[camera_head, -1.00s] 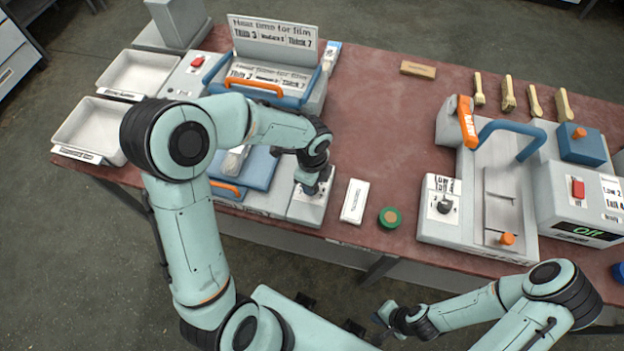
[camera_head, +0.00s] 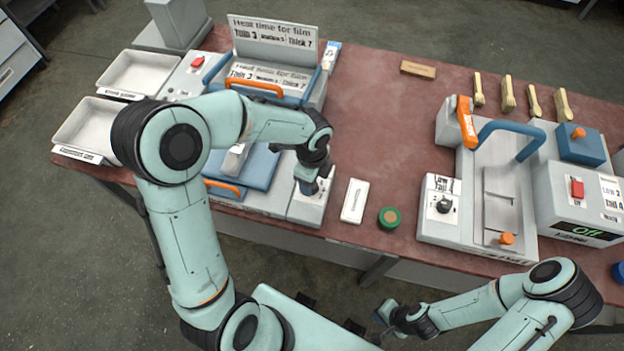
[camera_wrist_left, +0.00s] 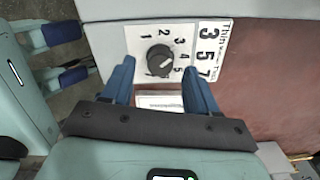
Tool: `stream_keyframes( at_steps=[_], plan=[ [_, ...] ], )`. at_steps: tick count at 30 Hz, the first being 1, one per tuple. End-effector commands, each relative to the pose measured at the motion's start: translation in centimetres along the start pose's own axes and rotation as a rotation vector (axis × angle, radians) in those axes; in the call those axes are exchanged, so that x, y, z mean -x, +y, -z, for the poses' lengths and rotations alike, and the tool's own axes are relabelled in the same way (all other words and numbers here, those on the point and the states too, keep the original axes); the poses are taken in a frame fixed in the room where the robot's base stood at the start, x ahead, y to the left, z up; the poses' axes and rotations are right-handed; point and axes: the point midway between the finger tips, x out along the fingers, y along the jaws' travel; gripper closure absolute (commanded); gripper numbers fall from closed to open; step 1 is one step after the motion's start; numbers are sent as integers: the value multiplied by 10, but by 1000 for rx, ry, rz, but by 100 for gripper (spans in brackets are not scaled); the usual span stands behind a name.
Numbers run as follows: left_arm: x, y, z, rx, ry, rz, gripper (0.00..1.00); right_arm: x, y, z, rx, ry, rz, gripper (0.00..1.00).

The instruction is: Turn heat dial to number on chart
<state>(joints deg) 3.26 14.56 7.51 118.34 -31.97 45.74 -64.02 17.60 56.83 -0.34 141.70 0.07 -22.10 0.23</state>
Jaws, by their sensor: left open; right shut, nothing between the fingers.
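In the head view my left gripper (camera_head: 310,188) is over the plate at the left machine's front right corner and hides the dial. A chart (camera_wrist_left: 208,52) beside the dial reads 3, 5, 7. My right gripper (camera_head: 385,314) is shut and empty, off the table's front.
A sign (camera_head: 273,38) headed heat time for film stands at the back left. A white box (camera_head: 354,201) and a green round item (camera_head: 389,218) lie right of the left gripper. The right machine has another black dial (camera_head: 443,205).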

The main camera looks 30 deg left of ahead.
Motion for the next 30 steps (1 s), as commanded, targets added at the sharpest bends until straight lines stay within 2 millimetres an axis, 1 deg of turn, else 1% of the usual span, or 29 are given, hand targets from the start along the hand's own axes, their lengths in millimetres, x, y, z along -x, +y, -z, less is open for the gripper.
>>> stream_keyframes(
  at_steps=[1, 9, 12, 15, 20, 30],
  plan=[
    [14, -2, 0, 2, 1, 8, 41, 4, -2, 2, 1, 3, 1, 100],
    [76, -2, 0, 1, 1, 8, 41, 13, -8, 8, 4, 11, 4, 100],
    [93, -2, 0, 0, 2, 7, 41, 15, -9, 10, 5, 13, 5, 100],
    [105, -1, 0, -1, 1, 5, 41, 17, -10, 11, 5, 15, 5, 100],
    [115, -1, 0, -1, 1, 3, 41, 18, -10, 11, 6, 16, 5, 100],
    [115, 0, 0, -1, 1, 1, 41, 17, -10, 11, 5, 15, 5, 100]
  ],
)
